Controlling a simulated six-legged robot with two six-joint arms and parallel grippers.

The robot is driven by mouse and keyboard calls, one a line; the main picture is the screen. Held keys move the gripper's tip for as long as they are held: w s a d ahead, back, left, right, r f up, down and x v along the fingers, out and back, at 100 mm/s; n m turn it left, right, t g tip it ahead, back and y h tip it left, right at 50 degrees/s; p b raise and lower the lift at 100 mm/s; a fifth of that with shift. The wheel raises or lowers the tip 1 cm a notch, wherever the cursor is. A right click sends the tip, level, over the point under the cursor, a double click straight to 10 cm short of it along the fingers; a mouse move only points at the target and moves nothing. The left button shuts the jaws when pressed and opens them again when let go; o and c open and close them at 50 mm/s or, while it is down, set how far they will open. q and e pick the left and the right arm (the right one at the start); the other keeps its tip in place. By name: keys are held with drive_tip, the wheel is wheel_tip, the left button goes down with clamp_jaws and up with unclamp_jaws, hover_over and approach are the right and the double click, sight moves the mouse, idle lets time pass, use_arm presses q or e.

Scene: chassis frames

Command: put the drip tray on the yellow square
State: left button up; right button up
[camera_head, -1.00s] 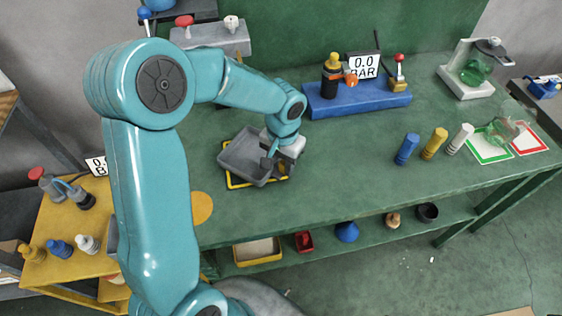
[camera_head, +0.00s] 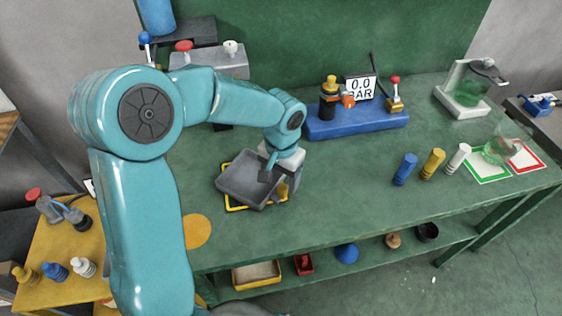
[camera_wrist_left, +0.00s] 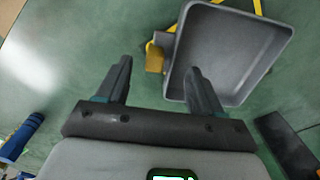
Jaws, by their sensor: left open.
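The grey drip tray (camera_head: 250,180) lies on the bench over the yellow square (camera_head: 233,207). A small yellow block (camera_wrist_left: 155,57) is at the tray's side, and the tray (camera_wrist_left: 225,50) fills the upper right of the left wrist view. My left gripper (camera_head: 274,166) is open at the tray's right edge. In the wrist view its fingers are apart, the right one overlapping the tray's edge and nothing visibly held between them. My right gripper is not in view.
A blue gauge stand (camera_head: 355,122) is at the back. An orange disc (camera_head: 197,231) lies at the front left. The middle of the bench is clear.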

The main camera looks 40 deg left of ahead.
use_arm(q)
wheel_tip(320, 180, up, 8)
drive_tip(key=shift+r, duration=0.25)
drive_tip(key=shift+s+d, duration=0.1)
idle(0.4)
